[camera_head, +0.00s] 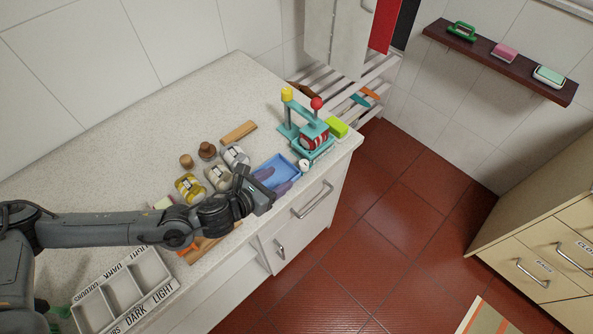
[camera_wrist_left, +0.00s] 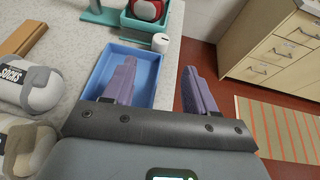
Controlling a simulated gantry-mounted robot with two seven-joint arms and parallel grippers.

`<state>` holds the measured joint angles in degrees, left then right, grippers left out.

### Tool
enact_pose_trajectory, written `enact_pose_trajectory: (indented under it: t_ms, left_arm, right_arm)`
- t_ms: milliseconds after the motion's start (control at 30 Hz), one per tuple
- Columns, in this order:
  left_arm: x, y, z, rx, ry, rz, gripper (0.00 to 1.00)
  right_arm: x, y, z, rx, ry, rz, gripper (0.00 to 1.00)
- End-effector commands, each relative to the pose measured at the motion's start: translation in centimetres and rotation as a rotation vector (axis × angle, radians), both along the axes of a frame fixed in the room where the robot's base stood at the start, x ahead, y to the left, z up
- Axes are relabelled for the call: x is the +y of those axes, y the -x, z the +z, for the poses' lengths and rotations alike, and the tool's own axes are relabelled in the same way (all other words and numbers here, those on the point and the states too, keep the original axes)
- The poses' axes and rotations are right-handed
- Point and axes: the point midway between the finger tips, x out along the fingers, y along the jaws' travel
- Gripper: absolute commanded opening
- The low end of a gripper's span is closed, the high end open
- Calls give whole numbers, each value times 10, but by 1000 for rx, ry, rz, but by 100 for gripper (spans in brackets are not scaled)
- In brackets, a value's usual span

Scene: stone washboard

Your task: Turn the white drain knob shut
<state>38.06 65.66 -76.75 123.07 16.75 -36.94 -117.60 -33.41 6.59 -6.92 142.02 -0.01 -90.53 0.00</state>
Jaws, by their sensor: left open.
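The white drain knob (camera_head: 304,165) is a small white cylinder beside the teal press, near the front edge of the counter. It also shows in the left wrist view (camera_wrist_left: 160,42), at the end of a thin teal piece. My left gripper (camera_head: 274,181) is open and empty over the blue tray, short of the knob. In the left wrist view, its two purple fingers (camera_wrist_left: 159,68) are spread, with the knob beyond them and roughly between their lines. The teal press (camera_head: 309,137) has a red ball, a yellow cap and a red-and-white roll in its basin. My right gripper is not in view.
The blue tray (camera_head: 291,166) lies below my left gripper. Several labelled rolled bundles, including a grey one marked socks (camera_wrist_left: 30,88), lie left of it. A wooden block (camera_head: 238,132) and a lime block (camera_head: 337,127) are near the press. The counter drops off at its front edge.

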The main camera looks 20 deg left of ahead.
Motion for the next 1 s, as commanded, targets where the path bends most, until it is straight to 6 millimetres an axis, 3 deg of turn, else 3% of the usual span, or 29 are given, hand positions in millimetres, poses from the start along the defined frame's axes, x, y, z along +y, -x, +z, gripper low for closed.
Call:
enact_pose_trajectory:
  t_ms: [200, 633, 1000]
  left_arm:
    - [-7, -22, -3, -13, 3, 0, 57]
    - [-27, -79, -29, -11, 3, -1, 57]
    - [-32, -96, -37, -8, 3, -1, 57]
  right_arm:
    - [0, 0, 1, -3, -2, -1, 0]
    - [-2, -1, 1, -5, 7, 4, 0]
    - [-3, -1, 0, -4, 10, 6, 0]
